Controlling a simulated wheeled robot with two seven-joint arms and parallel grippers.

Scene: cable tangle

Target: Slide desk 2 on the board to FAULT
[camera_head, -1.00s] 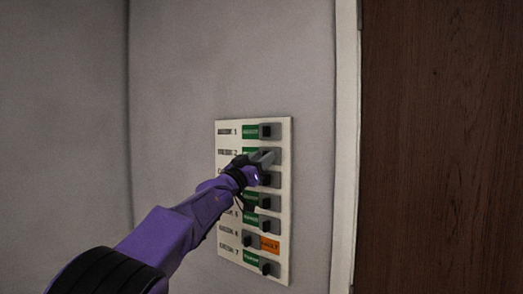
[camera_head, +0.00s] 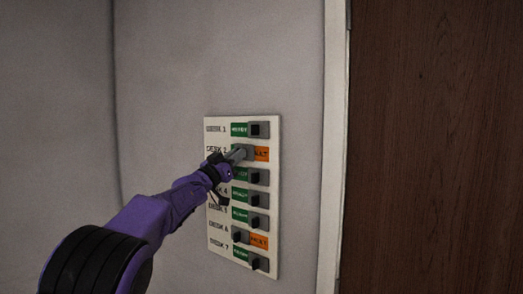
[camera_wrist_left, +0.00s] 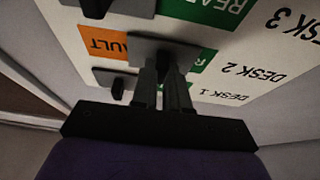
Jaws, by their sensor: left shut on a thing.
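The white board (camera_head: 213,262) hangs on the wall with a column of labelled rows. In the desk 2 row, the grey slider (camera_head: 244,151) sits toward the left, and an orange FAULT panel (camera_head: 262,154) shows to its right. My left gripper (camera_head: 240,156) is shut on this slider's knob. In the left wrist view the board is upside down. There the left gripper (camera_wrist_left: 163,75) is at the desk 2 slider (camera_wrist_left: 142,46), with orange on one side and a part of green on the other. The fingers hide most of the knob. My right gripper is not in view.
The desk 1 slider (camera_head: 258,130) and the desk 3 slider (camera_head: 259,177) sit right, beside green panels, close above and below. The desk 6 slider (camera_head: 241,237) sits left, with orange showing. A brown wooden surface (camera_head: 440,150) stands at the right.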

